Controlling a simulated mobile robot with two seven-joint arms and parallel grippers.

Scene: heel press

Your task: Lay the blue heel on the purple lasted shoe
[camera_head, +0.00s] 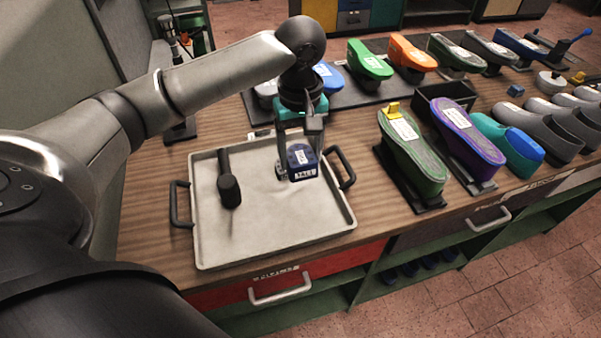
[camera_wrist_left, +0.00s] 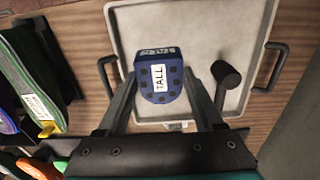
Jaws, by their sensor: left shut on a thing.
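The blue heel (camera_head: 301,163) is dark blue with a white label. It also shows in the left wrist view (camera_wrist_left: 174,91), where its label reads TALL. My left gripper (camera_head: 297,168) is shut on the heel, with one finger on each side of it, over the right part of the tray; I cannot tell whether the heel touches the tray. The purple lasted shoe (camera_head: 466,136) rests on a stand to the right of the tray, between a green shoe and a teal one. My right gripper is not in view.
The grey tray (camera_head: 262,249) has a black handle at each side, and a black mallet (camera_head: 228,186) lies in its left part. A green shoe (camera_head: 412,154) with a yellow tag stands between tray and purple shoe. Several shoes and lasts line the back and right.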

